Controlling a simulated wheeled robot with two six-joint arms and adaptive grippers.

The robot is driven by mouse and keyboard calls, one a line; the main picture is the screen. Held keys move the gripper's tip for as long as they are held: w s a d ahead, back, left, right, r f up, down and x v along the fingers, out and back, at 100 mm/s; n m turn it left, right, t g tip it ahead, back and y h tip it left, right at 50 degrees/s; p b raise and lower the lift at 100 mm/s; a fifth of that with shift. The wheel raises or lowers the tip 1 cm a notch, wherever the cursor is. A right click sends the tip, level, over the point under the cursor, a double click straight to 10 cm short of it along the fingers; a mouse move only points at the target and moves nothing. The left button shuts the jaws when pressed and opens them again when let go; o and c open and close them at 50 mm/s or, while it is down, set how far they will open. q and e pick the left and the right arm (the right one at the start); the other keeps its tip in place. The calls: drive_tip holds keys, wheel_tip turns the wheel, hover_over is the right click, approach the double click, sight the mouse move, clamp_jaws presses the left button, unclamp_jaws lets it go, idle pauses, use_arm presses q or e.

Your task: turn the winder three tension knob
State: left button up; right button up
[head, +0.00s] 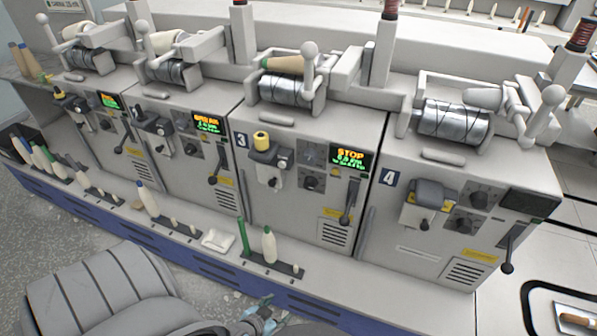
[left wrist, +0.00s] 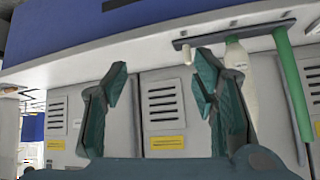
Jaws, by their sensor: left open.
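Winder three (head: 293,225) is the grey machine marked 3, with a lit screen (head: 352,160) reading STOP. A small dark round knob (head: 311,183) sits on its front below the screen; its label is too small to read. My left gripper (head: 264,312) is low at the bottom edge of the head view, in front of the blue base and well below the knob. In the left wrist view its teal fingers (left wrist: 162,65) are spread with nothing between them. That view appears upside down and shows vented panels, not the knob. My right gripper is not in view.
A black-ended lever (head: 346,215) hangs right of the knob. A green rod (head: 243,235) and a pale bottle-shaped bobbin (head: 269,245) stand on the front ledge.

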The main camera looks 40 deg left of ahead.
use_arm(q)
drive_tip(key=w+a+r+t+b, duration=0.2)
drive_tip(key=w+a+r+t, duration=0.15)
drive_tip(key=w+r, duration=0.5)
drive_tip(key=n+t+y+b, duration=0.2)
drive_tip(key=n+t+y, duration=0.2)
drive_tip(key=t, duration=0.1)
approach(309, 186)
drive_tip(key=b+x, duration=0.1)
drive_tip(key=x, duration=0.1)
drive_tip(key=b+x, duration=0.1)
drive_tip(key=x, duration=0.2)
drive_tip(key=b+x, duration=0.2)
drive_tip(key=x, duration=0.1)
drive_tip(key=shift+w+a+f, duration=0.1)
drive_tip(key=shift+w+f, duration=0.1)
drive_tip(key=shift+f, duration=0.05)
drive_tip(key=shift+w+a+r, duration=0.1)
drive_tip(key=shift+w+r, duration=0.05)
drive_tip(key=shift+w, duration=0.15)
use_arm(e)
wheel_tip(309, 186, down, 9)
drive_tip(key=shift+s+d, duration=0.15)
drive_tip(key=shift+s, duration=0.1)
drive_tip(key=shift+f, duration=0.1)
use_arm(q)
drive_tip(key=c, duration=1.2)
